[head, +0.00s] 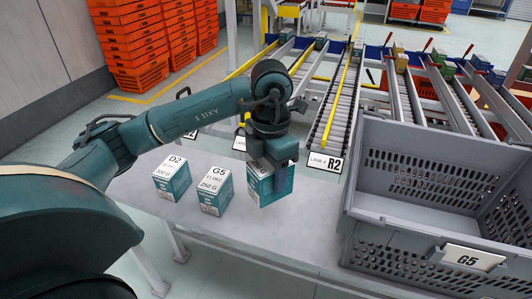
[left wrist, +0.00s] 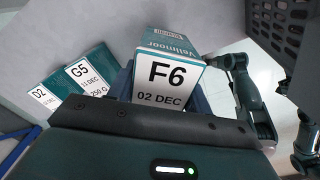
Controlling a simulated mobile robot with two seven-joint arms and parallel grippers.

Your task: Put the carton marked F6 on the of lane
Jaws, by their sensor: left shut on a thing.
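My left gripper (head: 272,160) is shut on the teal carton F6 (head: 270,187), which hangs upright below it at the table's far side. Whether its base touches the table is unclear. The left wrist view shows the carton's white label, F6 and 02 DEC (left wrist: 161,84), between the fingers. Roller lanes run away beyond the table. One lane (head: 340,100) has the sign R2 (head: 325,162); another sign (head: 239,143) is mostly hidden behind my arm. My right gripper cannot be made out.
Teal cartons D2 (head: 172,180) and G5 (head: 213,190) stand on the table (head: 255,235) left of F6. A large grey crate (head: 400,220) with a G5 tag stands at right. Small cartons sit far up the lanes. Orange totes (head: 130,40) are stacked behind.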

